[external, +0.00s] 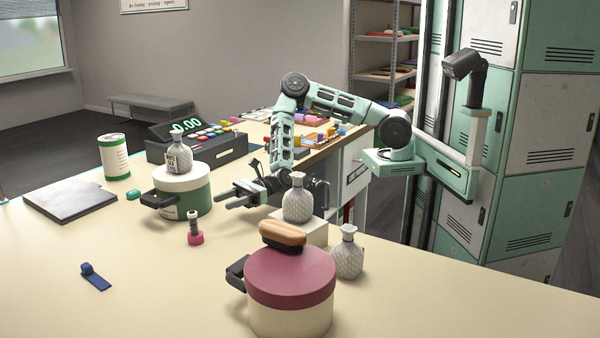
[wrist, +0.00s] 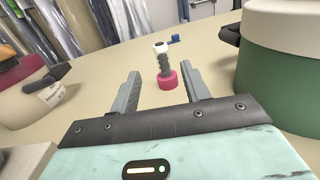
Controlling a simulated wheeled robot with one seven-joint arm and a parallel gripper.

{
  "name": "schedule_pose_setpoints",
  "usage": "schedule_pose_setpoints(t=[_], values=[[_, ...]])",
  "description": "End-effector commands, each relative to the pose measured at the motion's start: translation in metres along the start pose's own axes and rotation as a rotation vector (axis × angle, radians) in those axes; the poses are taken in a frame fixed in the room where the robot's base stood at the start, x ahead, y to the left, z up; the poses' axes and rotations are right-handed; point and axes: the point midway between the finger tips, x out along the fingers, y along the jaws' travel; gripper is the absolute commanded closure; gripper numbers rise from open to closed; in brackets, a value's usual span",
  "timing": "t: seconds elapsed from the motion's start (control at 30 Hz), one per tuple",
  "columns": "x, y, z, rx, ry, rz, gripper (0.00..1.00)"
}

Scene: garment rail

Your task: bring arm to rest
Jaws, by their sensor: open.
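My gripper (external: 238,196) is over the counter between the green-and-cream pot and the glass bottle on a white block. In the wrist view my gripper (wrist: 162,90) has its two fingers apart with nothing between them. A small stamp with a pink base (external: 195,238) stands upright on the counter, in front of the gripper. The stamp also shows in the wrist view (wrist: 167,80), beyond the fingertips and apart from them. My arm reaches across from its mount at the right.
A green pot (external: 185,200) bears a bottle (external: 179,158). Another bottle (external: 298,203) stands on a white block (external: 300,230), close to my gripper. A maroon-lidded pot (external: 290,285) bears a brush (external: 283,235). A third bottle (external: 347,257) stands beside it. The front-left counter is mostly clear around a blue strip (external: 95,278).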

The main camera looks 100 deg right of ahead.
Motion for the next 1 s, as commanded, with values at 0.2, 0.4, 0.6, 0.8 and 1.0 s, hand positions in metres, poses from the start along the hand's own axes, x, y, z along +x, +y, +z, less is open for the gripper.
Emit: schedule_pose_setpoints(t=[0.2, 0.4, 0.6, 0.8, 1.0], values=[[0.010, 0.038, 0.031, -0.338, 0.128, 0.120, 0.54], [0.002, 0.096, 0.080, -0.925, 0.300, 0.367, 0.54], [-0.033, 0.153, 0.140, -1.458, 0.368, 0.664, 0.54], [-0.106, 0.207, 0.186, -1.899, 0.330, 1.051, 0.54], [-0.245, 0.228, 0.179, -2.222, 0.168, 1.661, 0.54]])
